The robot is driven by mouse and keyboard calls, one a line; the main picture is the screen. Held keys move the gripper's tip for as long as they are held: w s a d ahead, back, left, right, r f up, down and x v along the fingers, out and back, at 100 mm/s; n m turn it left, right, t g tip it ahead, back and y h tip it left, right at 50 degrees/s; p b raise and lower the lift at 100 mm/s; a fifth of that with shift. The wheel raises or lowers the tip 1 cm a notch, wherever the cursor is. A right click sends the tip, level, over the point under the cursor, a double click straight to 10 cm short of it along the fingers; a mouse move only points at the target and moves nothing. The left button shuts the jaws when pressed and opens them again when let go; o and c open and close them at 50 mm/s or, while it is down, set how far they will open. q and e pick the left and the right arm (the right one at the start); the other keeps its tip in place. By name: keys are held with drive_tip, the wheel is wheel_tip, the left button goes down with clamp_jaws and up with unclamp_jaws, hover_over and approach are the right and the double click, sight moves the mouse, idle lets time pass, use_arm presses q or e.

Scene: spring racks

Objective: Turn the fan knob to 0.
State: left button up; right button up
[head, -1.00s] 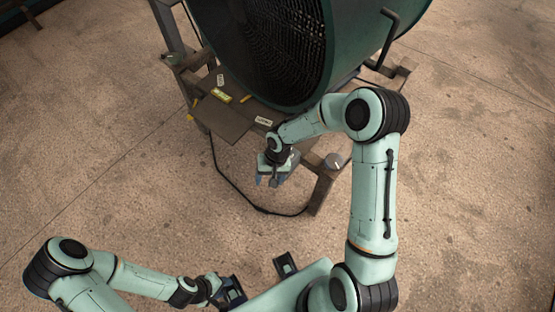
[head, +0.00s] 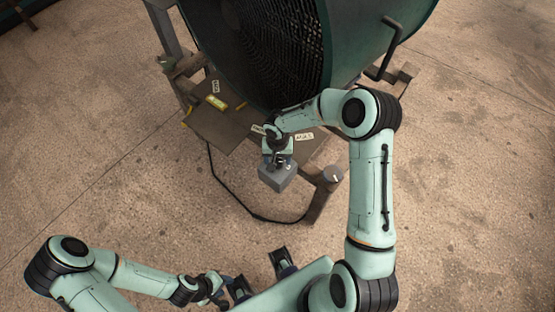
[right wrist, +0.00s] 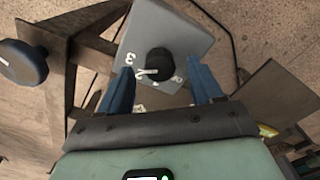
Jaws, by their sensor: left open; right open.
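The fan knob (right wrist: 159,62) is a round black knob with a pale pointer, on a grey control box (right wrist: 180,32) in the right wrist view. A white 3 shows left of it; other markings lie below and are partly hidden. The pointer is directed left, towards the lower left of the dial. My right gripper (right wrist: 162,85) is open, its blue fingers on either side of the knob's lower area, apart from it. In the head view the grey box (head: 278,178) sits just below my right gripper. My left gripper (head: 236,291) is open and low, away from the fan.
The large green drum fan (head: 365,35) stands on a brown frame behind the box. Its shelf (head: 222,128) carries small labels and a yellow item (head: 217,102). A round grey piece (head: 333,174) is on the frame right of the box. A cable curves over the open floor.

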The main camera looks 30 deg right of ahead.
drive_tip(key=shift+f, duration=0.75)
drive_tip(key=c, duration=1.1)
drive_tip(key=shift+o, duration=0.2)
